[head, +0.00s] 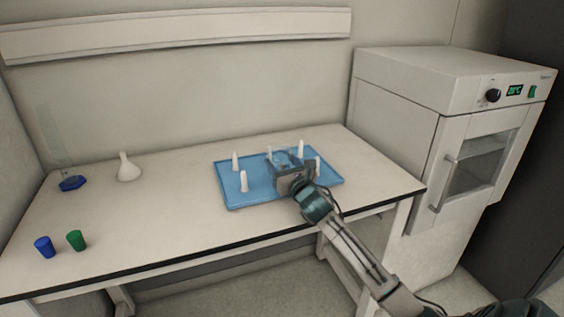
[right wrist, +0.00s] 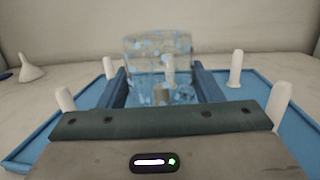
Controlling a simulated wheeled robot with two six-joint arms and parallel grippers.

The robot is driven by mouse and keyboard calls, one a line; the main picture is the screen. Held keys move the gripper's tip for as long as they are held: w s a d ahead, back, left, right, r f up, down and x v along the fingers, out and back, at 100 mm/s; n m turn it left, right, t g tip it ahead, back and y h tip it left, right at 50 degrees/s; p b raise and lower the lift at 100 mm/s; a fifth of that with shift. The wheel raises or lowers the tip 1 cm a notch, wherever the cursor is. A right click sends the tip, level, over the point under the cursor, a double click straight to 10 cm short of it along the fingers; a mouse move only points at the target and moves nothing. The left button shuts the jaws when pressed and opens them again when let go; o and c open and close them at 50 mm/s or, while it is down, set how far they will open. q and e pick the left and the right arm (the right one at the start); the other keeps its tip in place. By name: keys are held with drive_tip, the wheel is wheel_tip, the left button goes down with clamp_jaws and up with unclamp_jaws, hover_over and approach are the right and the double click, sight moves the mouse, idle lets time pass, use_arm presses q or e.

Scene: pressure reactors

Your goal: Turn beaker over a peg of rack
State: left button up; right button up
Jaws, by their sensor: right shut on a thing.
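The rack is a blue tray (head: 265,189) with several upright white pegs, at the right half of the bench. My right gripper (head: 284,168) is over the rack's middle, shut on the clear glass beaker (head: 286,156). In the right wrist view the beaker (right wrist: 157,52) sits between the two blue fingers (right wrist: 160,88). Pegs show through or behind its glass; I cannot tell whether the beaker is around one. Which end of the beaker faces up is also unclear. Other pegs stand to the left (head: 243,181) and right (head: 300,149). My left gripper is out of view.
A white funnel (head: 128,168) and a clear cylinder with a blue base (head: 72,183) stand at the bench's left. Blue (head: 45,247) and green (head: 76,241) stoppers are at front left. The bench middle is free. A white oven (head: 440,130) stands at right.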

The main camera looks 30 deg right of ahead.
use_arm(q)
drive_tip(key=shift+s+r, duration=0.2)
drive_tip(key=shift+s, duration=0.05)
use_arm(e)
drive_tip(key=shift+f, duration=0.1)
drive_tip(key=o, duration=1.2)
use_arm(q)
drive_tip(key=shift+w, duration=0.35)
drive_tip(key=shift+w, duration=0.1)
use_arm(e)
drive_tip(key=shift+s+f, duration=0.1)
drive_tip(key=shift+s+f, duration=0.1)
drive_tip(key=shift+s, duration=0.3)
drive_tip(key=s, duration=0.2)
drive_tip(key=s+b, duration=0.1)
drive_tip(key=s, duration=0.2)
drive_tip(key=s+a+f+b, duration=0.1)
drive_tip(key=s, duration=0.2)
drive_tip(key=shift+s+a, duration=0.1)
drive_tip(key=shift+s, duration=0.1)
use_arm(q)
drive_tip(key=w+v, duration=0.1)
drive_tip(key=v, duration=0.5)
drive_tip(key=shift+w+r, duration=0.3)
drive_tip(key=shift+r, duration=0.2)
use_arm(e)
drive_tip(key=shift+s+a, duration=0.1)
drive_tip(key=shift+s, duration=0.55)
